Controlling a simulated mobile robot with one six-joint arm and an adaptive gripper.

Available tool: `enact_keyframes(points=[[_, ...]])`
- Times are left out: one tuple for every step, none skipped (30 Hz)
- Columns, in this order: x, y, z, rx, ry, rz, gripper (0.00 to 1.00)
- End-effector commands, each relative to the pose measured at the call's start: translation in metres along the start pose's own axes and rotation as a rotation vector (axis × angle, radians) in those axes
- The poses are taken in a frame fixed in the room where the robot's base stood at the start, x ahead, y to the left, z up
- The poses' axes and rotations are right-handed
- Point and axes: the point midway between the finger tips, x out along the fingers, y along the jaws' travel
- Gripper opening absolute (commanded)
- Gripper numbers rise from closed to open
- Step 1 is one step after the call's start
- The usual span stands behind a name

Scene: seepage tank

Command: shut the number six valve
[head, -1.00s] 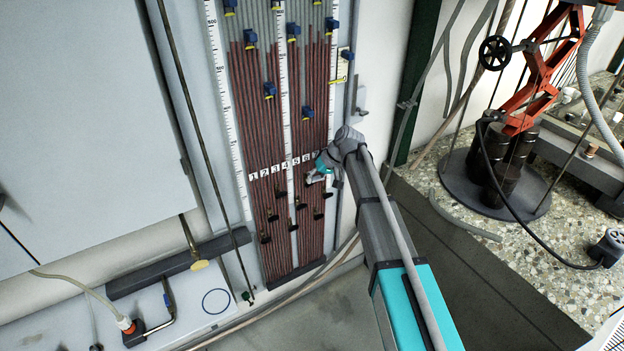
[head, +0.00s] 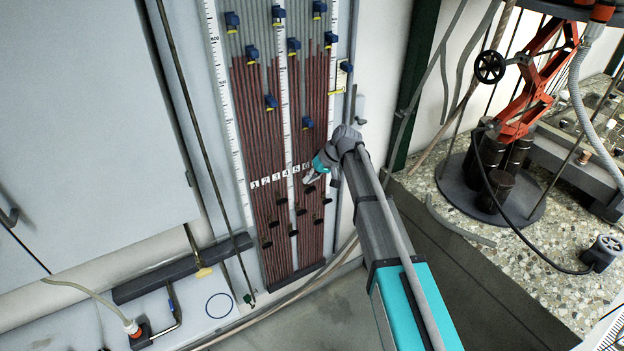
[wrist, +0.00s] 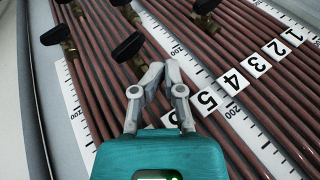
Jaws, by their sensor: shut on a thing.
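The number six valve (wrist: 127,47) is a black handle on a brass body, on the tube that runs to the partly covered 6 label (wrist: 171,118) in the wrist view. The exact contact is partly hidden by the fingers. In the head view my gripper (head: 309,179) is at the lower part of the tube panel, over the right end of the number row.
Other black-handled valves (wrist: 51,35) and (wrist: 205,5) are close around in the wrist view. Blue clips (head: 294,45) are higher on the panel (head: 290,271). A white scale strip (wrist: 75,115) runs along the left. A terrazzo bench (head: 480,235) stands at right.

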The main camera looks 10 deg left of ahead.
Motion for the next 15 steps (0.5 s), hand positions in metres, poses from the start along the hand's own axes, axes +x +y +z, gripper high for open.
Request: enact_keyframes(points=[[-0.008, -0.004, -0.001, 0.0, 0.0, 0.0, 0.0], [-0.011, -0.004, -0.001, 0.0, 0.0, 0.0, 0.0], [-0.014, -0.005, -0.001, 0.0, 0.0, 0.0, 0.0], [-0.017, -0.006, -0.001, 0.0, 0.0, 0.0, 0.0], [-0.02, -0.006, 0.0, 0.0, 0.0, -0.001, 0.0], [-0.023, -0.007, 0.0, 0.0, 0.0, -0.001, 0.0], [-0.026, -0.008, 0.0, 0.0, 0.001, -0.001, 0.0], [-0.028, -0.008, 0.0, 0.0, 0.001, -0.001, 0.0], [-0.032, -0.009, 0.0, 0.0, 0.001, -0.001, 0.0], [-0.035, -0.01, 0.0, 0.0, 0.001, -0.001, 0.0], [-0.037, -0.01, 0.0, 0.0, 0.001, -0.001, 0.0], [-0.041, -0.011, 0.0, 0.0, 0.001, -0.001, 0.0], [-0.043, -0.011, 0.0, 0.0, 0.001, -0.001, 0.0], [-0.046, -0.012, 0.0, 0.0, 0.001, -0.001, 0.0], [-0.05, -0.012, 0.0, 0.0, 0.001, -0.001, 0.0]])
